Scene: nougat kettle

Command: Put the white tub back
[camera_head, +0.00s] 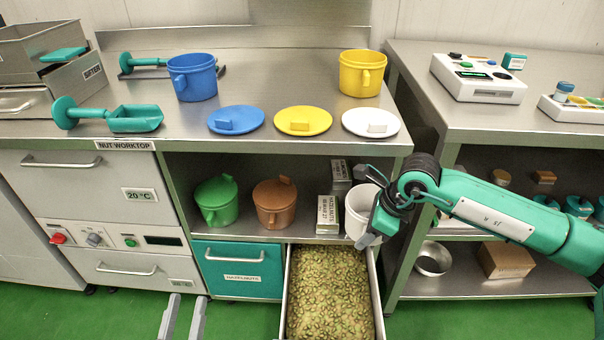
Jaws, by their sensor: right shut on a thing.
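The white tub (356,212) is at the right end of the shelf under the worktop, beside small labelled boxes. It looks upright, and its right side is hidden behind my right gripper (369,238). That gripper reaches in from the right and is shut on the tub, apparently at its handle side. I cannot tell whether the tub touches the shelf. The white lid (370,123) lies on the worktop (270,92) near its right front edge. My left gripper (187,297) shows only as two separated fingers at the bottom edge, open and empty.
A green tub (216,203) and a brown tub (274,207) stand left on the shelf. Boxes (327,214) stand close to the white tub. An open drawer (378,306) of green-brown pieces juts out below. Blue (192,80) and yellow (360,75) tubs stand on the worktop.

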